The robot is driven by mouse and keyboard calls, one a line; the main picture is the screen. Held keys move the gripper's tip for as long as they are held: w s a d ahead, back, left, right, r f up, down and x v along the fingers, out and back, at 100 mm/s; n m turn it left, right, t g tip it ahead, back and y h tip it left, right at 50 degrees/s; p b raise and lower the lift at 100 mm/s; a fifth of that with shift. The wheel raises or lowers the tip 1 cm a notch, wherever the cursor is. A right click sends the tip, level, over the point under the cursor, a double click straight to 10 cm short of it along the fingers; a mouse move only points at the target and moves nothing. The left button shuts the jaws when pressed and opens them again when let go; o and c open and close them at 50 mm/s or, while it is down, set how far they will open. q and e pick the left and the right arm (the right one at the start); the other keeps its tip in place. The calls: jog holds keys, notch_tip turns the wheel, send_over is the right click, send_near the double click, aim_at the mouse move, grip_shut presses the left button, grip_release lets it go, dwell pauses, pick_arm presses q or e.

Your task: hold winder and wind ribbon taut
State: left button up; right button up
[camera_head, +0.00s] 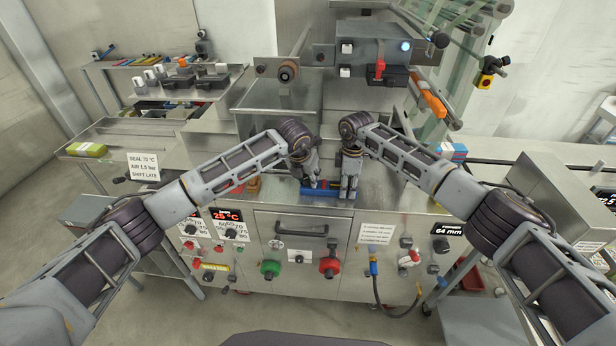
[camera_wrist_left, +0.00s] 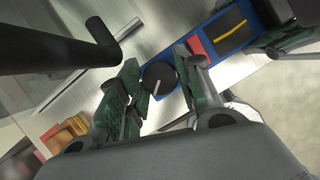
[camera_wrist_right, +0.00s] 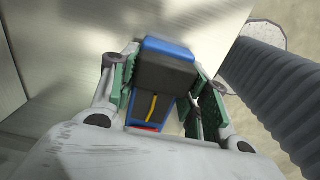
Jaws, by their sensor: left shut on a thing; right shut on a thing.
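The winder is a long blue body (camera_head: 322,192) lying on the steel bench top. In the left wrist view it has a round black knob (camera_wrist_left: 158,72) with a pale bar across it, a red band, and a dark panel with a yellow strip (camera_wrist_left: 231,37). My left gripper (camera_head: 313,182) is shut on the black knob at one end; it also shows in the left wrist view (camera_wrist_left: 160,90). My right gripper (camera_head: 348,192) straddles the other end and is shut on the winder's body, with its black block (camera_wrist_right: 165,75) between the fingers. The yellow strip may be the ribbon; its ends are hidden.
A control box with a red handle (camera_head: 379,68) stands behind the arms. Small orange-brown blocks (camera_wrist_left: 62,135) lie left of the winder. A green-yellow packet (camera_head: 86,150) lies on the left bench. The bench's front edge is close to the grippers.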

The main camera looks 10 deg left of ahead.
dwell(0.3)
pick_arm(q)
jog(key=o, duration=1)
jog(key=shift+o, duration=0.2)
jog(key=shift+r, duration=0.15)
jog(key=v, duration=1.1)
jog(key=shift+s+r, duration=0.2)
jog(key=shift+r, duration=0.15)
jog(key=shift+a, duration=0.15)
jog(key=shift+c, duration=0.3)
